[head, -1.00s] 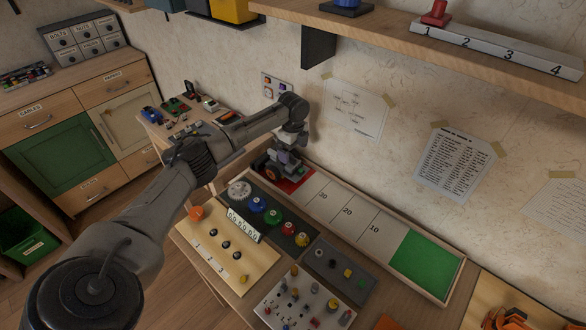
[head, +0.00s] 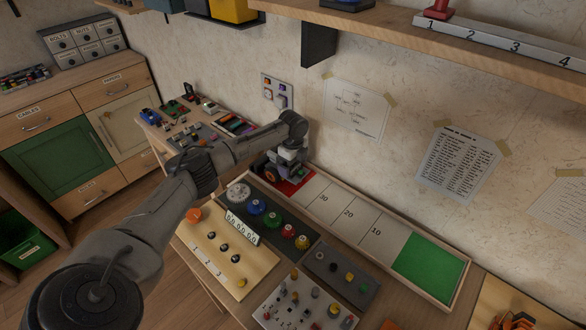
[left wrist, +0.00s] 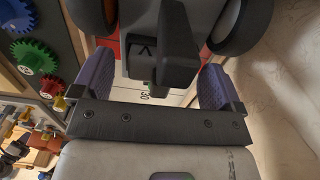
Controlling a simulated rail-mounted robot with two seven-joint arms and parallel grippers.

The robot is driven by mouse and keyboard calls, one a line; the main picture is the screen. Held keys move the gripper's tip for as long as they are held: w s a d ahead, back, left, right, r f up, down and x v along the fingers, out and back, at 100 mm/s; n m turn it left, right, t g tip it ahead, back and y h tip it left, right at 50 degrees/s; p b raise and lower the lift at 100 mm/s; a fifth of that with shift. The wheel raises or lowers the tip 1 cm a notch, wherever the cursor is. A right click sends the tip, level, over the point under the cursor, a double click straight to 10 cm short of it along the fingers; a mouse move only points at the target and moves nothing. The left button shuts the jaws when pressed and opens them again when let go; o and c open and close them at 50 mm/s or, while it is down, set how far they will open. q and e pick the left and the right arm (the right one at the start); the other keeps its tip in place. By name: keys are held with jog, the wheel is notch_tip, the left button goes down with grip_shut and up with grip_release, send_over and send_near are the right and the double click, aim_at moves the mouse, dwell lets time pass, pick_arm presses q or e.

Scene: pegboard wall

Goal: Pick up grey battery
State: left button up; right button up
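My left gripper (head: 287,160) is low over the red end of the long tray (head: 411,287), at a wheeled toy vehicle (head: 271,174). In the left wrist view, the purple fingers of my left gripper (left wrist: 156,82) are apart, on either side of a black upright part (left wrist: 178,50) of the vehicle, with a dark wheel beyond each finger. Contact cannot be told. A pale grey body (left wrist: 140,22) lies behind the black part; whether it is the grey battery I cannot tell. No other thing is clearly the battery. My right gripper is out of view.
The tray has a green end (head: 429,266) and runs along the wall. A dark board (head: 268,212) with coloured knobs and a grey panel of pegs (head: 306,304) lie in front. A shelf (head: 400,27) overhangs the wall above.

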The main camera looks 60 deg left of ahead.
pick_arm(q)
jog(key=c, duration=1)
